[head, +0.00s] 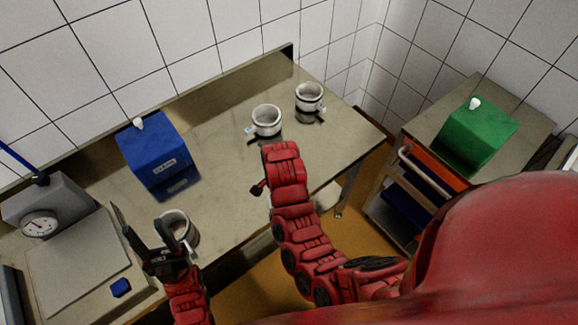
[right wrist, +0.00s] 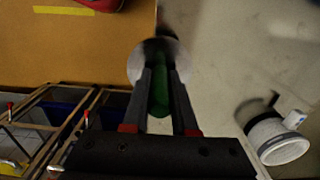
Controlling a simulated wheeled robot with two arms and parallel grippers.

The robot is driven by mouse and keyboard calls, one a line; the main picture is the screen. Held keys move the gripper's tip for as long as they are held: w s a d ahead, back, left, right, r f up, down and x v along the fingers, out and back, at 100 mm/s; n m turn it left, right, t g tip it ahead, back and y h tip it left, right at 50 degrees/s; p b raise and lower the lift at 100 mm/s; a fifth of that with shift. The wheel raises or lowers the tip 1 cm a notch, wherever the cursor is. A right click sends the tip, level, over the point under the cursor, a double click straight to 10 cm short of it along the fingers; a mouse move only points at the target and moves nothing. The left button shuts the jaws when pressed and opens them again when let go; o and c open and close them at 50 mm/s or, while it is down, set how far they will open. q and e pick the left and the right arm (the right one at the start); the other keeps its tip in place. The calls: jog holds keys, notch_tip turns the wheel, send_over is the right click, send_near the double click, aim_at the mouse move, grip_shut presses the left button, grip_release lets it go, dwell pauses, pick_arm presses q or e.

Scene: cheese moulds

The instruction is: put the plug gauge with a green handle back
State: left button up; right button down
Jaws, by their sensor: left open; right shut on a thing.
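The plug gauge shows in the right wrist view as a green handle (right wrist: 158,94) between my fingers, with a pale round metal part beyond it. My right gripper (right wrist: 158,78) is shut on the handle. The gauge is over the table edge, with floor to the left and tabletop to the right; its height is unclear. In the head view the gauge does not show, and my right arm hides most of that gripper. My left gripper (head: 148,234) is open and empty, beside a white mould (head: 179,231) at the table's front left.
Two more white moulds, one (head: 267,121) and another (head: 310,98), stand farther back on the table (head: 225,140). A blue box (head: 158,155) stands left, near a dial scale (head: 72,262) and small blue block (head: 121,287). A green box (head: 477,137) sits on the right cart (head: 515,100).

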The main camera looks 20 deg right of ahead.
jog(key=w+d+b, duration=0.2)
jog(key=w+b, duration=0.1)
jog(key=w+d+f+b, duration=0.1)
jog(key=w+d+b, duration=0.1)
jog(key=w+b, duration=0.1)
jog(key=w+d+f+b, duration=0.1)
jog(key=w+b, duration=0.3)
jog(key=w, duration=0.1)
jog(key=shift+d+f, duration=0.15)
jog(key=shift+d, duration=0.25)
jog(key=shift+w+d+r+b, duration=0.2)
jog(key=shift+w+d, duration=0.05)
jog(key=shift+w, duration=0.25)
jog(key=shift+w+d+r+b, duration=0.15)
jog(key=shift+w+d+b, duration=0.1)
jog(key=shift+w, duration=0.2)
jog(key=shift+w+d+f, duration=0.1)
jog(key=shift+w+d, duration=0.05)
jog(key=shift+w, duration=0.05)
jog(key=shift+w+d, duration=0.2)
jog(key=shift+w, duration=0.1)
notch_tip(320, 180, down, 2)
jog(key=shift+f+p, duration=0.25)
jog(key=shift+p, duration=0.85)
jog(key=shift+f, duration=0.6)
jog(key=c, duration=0.7)
grip_release()
